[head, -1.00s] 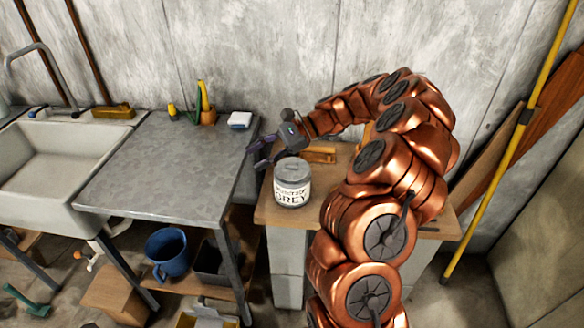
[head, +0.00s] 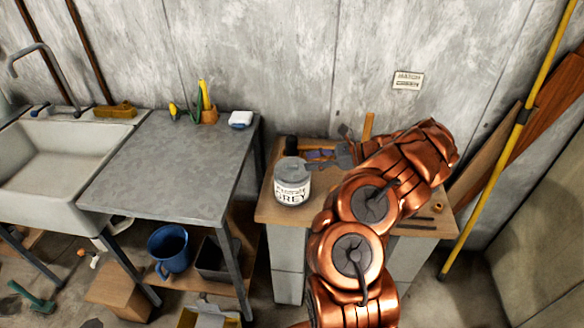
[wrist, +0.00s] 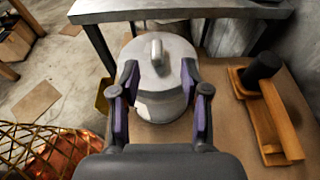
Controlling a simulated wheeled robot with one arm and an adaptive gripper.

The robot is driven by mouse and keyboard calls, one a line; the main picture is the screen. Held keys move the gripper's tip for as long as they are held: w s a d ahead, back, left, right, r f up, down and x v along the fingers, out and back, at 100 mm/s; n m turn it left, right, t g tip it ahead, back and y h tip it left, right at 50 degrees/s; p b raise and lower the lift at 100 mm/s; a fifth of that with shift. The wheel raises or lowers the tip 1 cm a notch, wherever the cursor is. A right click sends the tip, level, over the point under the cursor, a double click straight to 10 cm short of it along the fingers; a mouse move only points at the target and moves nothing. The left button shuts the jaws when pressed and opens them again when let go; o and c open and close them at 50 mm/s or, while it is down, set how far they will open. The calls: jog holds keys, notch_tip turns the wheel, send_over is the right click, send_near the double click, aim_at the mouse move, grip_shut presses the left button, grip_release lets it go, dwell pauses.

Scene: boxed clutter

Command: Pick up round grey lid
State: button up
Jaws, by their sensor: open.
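The round grey lid (head: 290,167) sits on a white pot labelled GREY (head: 292,190) on the wooden bench top. In the wrist view the lid (wrist: 158,65) shows a raised knob on top, and the pot stands upright below it. My gripper (wrist: 159,82) is open, with one purple-padded finger at each side of the lid and pot in the picture. I cannot tell whether the pads touch it. In the head view my gripper (head: 325,157) is behind and right of the lid, partly hard to make out.
A wooden tool with a black knob (wrist: 268,110) lies on the bench, to the right in the wrist view. A grey metal table (head: 165,165) stands left of the bench. A yellow pole (head: 500,160) leans at the right. The concrete wall is close behind.

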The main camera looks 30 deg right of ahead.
aim_at(294, 165)
jog(key=p+x, duration=0.1)
jog(key=x, duration=0.1)
jog(key=p+x, duration=0.1)
jog(key=x, duration=0.1)
jog(key=shift+s+a, duration=0.2)
jog(key=shift+w+a+f, duration=0.2)
jog(key=shift+w+a, duration=0.1)
grip_shut()
